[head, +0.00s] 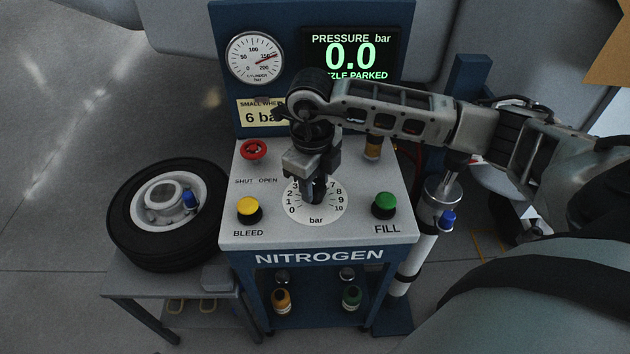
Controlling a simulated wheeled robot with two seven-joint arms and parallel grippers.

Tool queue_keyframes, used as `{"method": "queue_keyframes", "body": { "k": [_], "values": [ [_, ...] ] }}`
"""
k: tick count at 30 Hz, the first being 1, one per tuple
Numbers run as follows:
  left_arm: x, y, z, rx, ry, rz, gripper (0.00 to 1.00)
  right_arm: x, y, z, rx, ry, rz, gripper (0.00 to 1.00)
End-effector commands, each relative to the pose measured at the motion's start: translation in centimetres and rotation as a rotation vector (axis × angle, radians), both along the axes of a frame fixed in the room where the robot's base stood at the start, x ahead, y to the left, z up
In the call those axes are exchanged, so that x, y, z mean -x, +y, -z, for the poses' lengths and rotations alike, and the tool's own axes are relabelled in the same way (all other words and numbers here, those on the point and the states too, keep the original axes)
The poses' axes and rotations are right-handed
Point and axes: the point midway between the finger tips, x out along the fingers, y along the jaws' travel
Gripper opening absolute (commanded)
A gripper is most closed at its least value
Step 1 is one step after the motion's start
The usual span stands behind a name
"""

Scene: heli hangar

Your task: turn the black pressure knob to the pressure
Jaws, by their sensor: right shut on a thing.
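The black pressure knob (317,196) sits at the centre of a white dial (316,215) marked 0 to 10 bar on the nitrogen cart's top panel. My right gripper (315,186) points down over the dial and is shut on the knob. The gripper hides much of the knob and the upper dial numbers, so I cannot tell where the knob points. The green display (350,55) reads PRESSURE bar 0.0, with a partly hidden line ending in "ZLE PARKED". A yellow placard (259,114), partly covered by my arm, reads "SMALL WHE..." and "6 ba...". My left gripper is out of view.
A yellow BLEED button (248,209) and a green FILL button (384,205) flank the dial. A red SHUT/OPEN valve knob (254,151) is behind left. A wheel (118,222) lies on a low stand at left. A cylinder gauge (256,59) is on the back panel.

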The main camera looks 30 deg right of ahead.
Motion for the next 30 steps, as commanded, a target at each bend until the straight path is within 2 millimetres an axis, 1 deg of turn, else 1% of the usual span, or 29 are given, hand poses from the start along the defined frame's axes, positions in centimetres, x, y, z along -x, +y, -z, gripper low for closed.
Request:
{"method": "queue_keyframes", "body": {
  "k": [30],
  "values": [
    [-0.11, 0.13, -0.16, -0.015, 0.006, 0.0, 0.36, -0.25, -0.06, -0.28, 0.001, -0.002, 0.969, 0.15]
  ]
}}
